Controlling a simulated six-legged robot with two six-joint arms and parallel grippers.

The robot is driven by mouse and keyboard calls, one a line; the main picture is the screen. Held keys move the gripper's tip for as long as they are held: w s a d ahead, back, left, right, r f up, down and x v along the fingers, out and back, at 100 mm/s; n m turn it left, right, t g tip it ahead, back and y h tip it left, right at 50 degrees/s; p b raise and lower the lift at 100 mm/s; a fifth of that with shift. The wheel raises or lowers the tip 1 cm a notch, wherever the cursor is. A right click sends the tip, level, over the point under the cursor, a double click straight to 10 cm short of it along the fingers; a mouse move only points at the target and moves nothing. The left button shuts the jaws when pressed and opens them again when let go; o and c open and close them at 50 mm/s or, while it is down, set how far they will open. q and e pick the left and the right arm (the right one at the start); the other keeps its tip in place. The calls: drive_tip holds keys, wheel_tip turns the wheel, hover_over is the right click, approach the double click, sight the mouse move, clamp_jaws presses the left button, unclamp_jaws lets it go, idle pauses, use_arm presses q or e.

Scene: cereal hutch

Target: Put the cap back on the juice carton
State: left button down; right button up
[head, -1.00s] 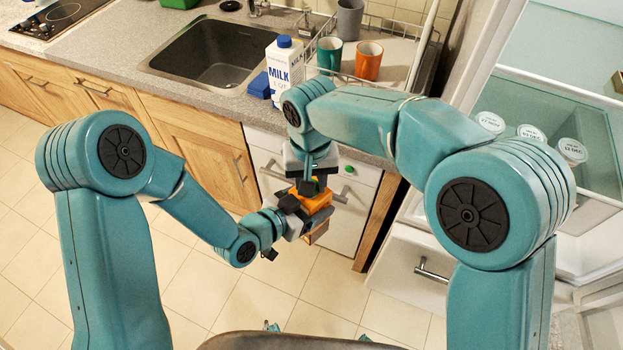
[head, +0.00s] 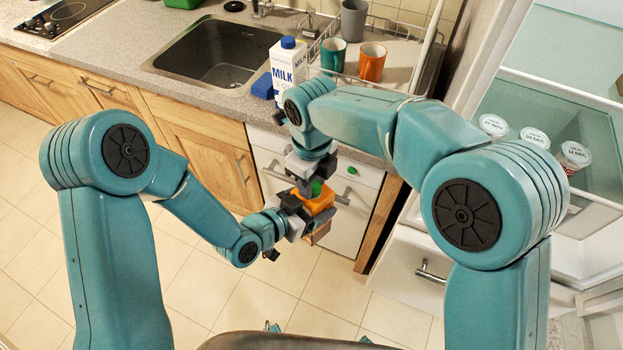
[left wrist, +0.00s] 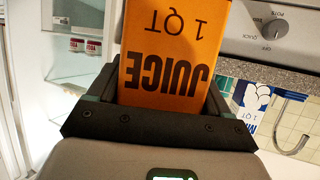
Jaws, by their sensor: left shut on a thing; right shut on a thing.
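The orange juice carton (head: 319,203) is in front of the counter in the head view. My left gripper (head: 297,212) is shut on it. In the left wrist view the carton (left wrist: 165,60) fills the space between the fingers, its JUICE lettering upside down. My right gripper (head: 312,181) points down from above and is shut on the green cap (head: 316,187). The cap is right at the carton's top; I cannot tell whether it touches the spout, which is hidden.
The counter (head: 225,103) behind holds a milk carton (head: 287,68), a blue block (head: 262,87), a green cup (head: 333,53) and an orange cup (head: 371,62). White drawer fronts are close behind the grippers. An open fridge with several pots (head: 534,138) is at right.

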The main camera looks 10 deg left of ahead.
drive_tip(key=shift+w, duration=0.1)
drive_tip(key=o, duration=1)
drive_tip(key=shift+r, duration=2.3)
drive_tip(key=shift+c, duration=0.3)
